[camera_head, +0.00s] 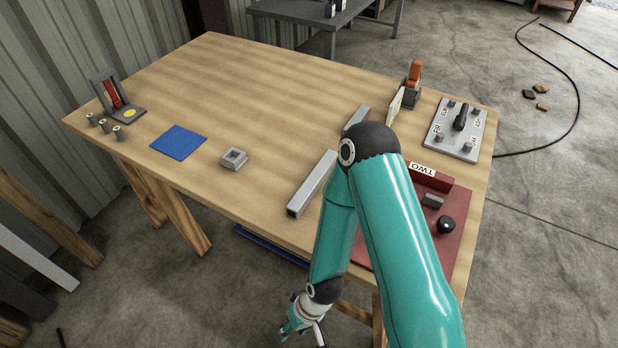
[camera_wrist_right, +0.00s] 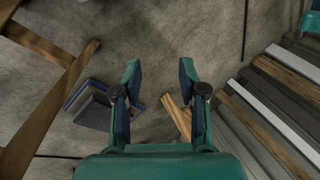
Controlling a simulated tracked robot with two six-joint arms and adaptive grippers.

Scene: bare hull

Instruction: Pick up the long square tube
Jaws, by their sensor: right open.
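A grey square tube (camera_head: 312,184) lies on the wooden table near its front edge, its hollow end facing the front. Another grey bar (camera_head: 356,117) lies farther back, roughly in line with it and partly behind my right elbow. A gap seems to part them; I cannot tell whether they join behind the arm. My right gripper (camera_head: 302,328) hangs low in front of the table, well below the tube. In the wrist view the right gripper (camera_wrist_right: 160,78) is open and empty, over the concrete floor. My left gripper is not in view.
The table (camera_head: 220,80) is clear at its middle and back. A blue square (camera_head: 179,142) and a small grey block (camera_head: 234,158) lie left of the tube. A red board (camera_head: 455,220) and a grey plate (camera_head: 456,128) are at right. Stacked bars (camera_wrist_right: 275,110) lie below.

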